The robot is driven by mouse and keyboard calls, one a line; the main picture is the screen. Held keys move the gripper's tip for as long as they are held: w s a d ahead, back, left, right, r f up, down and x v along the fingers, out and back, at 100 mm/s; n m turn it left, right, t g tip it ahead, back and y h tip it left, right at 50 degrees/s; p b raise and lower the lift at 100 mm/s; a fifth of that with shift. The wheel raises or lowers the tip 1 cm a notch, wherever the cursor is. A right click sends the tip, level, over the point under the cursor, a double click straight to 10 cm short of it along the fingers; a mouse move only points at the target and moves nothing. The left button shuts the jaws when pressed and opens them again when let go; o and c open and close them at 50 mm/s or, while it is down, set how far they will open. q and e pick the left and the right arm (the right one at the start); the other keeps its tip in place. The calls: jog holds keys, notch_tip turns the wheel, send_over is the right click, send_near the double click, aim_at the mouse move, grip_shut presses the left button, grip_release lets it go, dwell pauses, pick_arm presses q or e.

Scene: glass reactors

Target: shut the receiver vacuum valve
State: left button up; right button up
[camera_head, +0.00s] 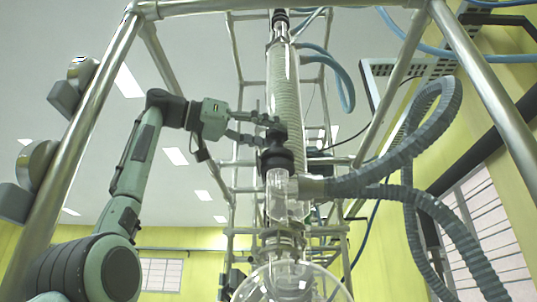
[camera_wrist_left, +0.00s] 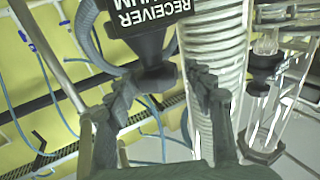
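The receiver vacuum valve is a black fitting (camera_head: 277,158) on the glass column, below the coiled condenser in the head view. In the left wrist view its black label plate (camera_wrist_left: 150,14) reads "RECEIVER" upside down, the second line partly cut off. A black tapered handle (camera_wrist_left: 153,76) sticks out below the plate. My left gripper (camera_head: 268,130) is at the top of the valve, coming in from the left. In the left wrist view its fingers (camera_wrist_left: 168,88) are spread, one on each side of the handle, with visible gaps. My right gripper is out of view.
The coiled glass condenser (camera_head: 284,85) rises directly behind the fingers. A metal tube frame (camera_head: 92,125) surrounds the column. Thick grey hoses (camera_head: 385,170) run to the right of the valve. A glass vessel (camera_head: 290,282) sits below. Another black fitting (camera_wrist_left: 263,66) shows at right.

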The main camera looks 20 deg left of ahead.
pick_arm(q)
jog(key=c, duration=0.7)
jog(key=shift+r+p, duration=0.15)
jog(key=shift+p, duration=0.3)
jog(key=m+g+h+p, duration=0.1)
jog(key=g+p, duration=0.1)
jog(key=shift+w+m+g+h+p, duration=0.1)
jog(key=shift+m+g+h+p, duration=0.2)
jog(key=shift+m+h+p, duration=0.1)
jog(key=shift+f+m+g+h, duration=0.25)
jog(key=shift+m+g+h, duration=0.25)
jog(key=shift+m+g, duration=0.35)
jog(key=o, duration=0.9)
